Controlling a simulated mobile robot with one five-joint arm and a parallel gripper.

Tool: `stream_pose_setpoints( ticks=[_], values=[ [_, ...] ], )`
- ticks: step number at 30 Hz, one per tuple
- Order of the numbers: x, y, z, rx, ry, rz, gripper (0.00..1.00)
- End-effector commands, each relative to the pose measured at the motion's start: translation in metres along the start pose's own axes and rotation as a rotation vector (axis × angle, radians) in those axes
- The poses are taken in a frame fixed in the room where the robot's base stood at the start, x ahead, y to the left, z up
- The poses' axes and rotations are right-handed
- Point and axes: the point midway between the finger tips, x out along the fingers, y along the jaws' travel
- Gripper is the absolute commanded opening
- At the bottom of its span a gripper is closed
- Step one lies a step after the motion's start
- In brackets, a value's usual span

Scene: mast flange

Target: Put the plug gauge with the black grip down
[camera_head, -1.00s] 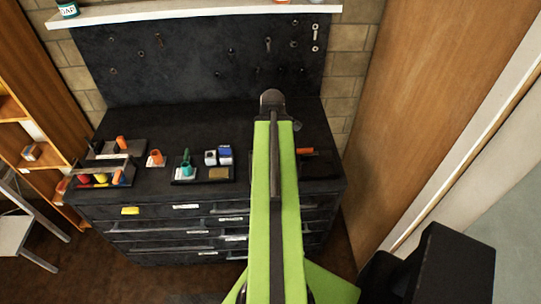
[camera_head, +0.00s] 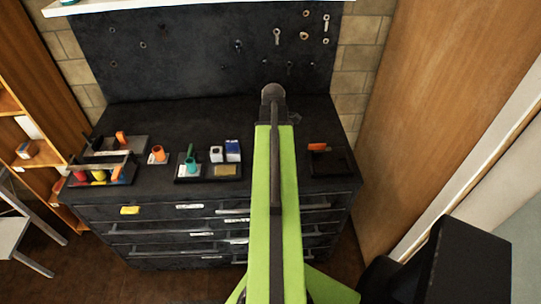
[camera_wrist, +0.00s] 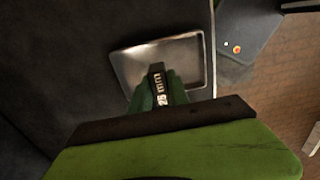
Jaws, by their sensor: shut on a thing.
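The plug gauge with the black grip (camera_wrist: 158,83) shows in the wrist view, with white lettering that reads "25 mm" along the grip. My gripper (camera_wrist: 159,88) is shut on it, with dark green fingers on both sides of the grip. A shallow grey metal tray (camera_wrist: 208,62) with a raised rim lies beyond the gauge in that view. I cannot tell whether the gauge touches the tray. In the head view my green arm hides the gauge, the gripper and the tray.
In the head view a black drawer bench (camera_head: 170,112) carries racks with coloured pieces at left and a block holding an orange-handled piece (camera_head: 318,147) at right. A pegboard (camera_head: 200,50) rises behind it. A wooden door (camera_head: 440,80) stands at right.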

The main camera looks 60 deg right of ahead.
Motion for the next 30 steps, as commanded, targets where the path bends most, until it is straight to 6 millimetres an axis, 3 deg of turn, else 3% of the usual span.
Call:
stream_pose_setpoints(
  ticks=[1, 2, 14, 15, 19, 30],
  values=[
    [0.0192, 0.0000, 0.0007, 0.001, 0.000, 0.000, 0.00],
    [0.0223, 0.0000, 0.0007, 0.001, 0.000, 0.000, 0.00],
    [0.0237, -0.0001, -0.0033, -0.005, 0.000, 0.000, 0.00],
    [0.0218, -0.0001, -0.0033, -0.005, 0.000, 0.000, 0.27],
    [0.0216, -0.0002, -0.0029, -0.005, 0.000, 0.000, 0.43],
    [0.0179, 0.0000, -0.0012, -0.002, 0.000, 0.000, 0.43]
  ],
)
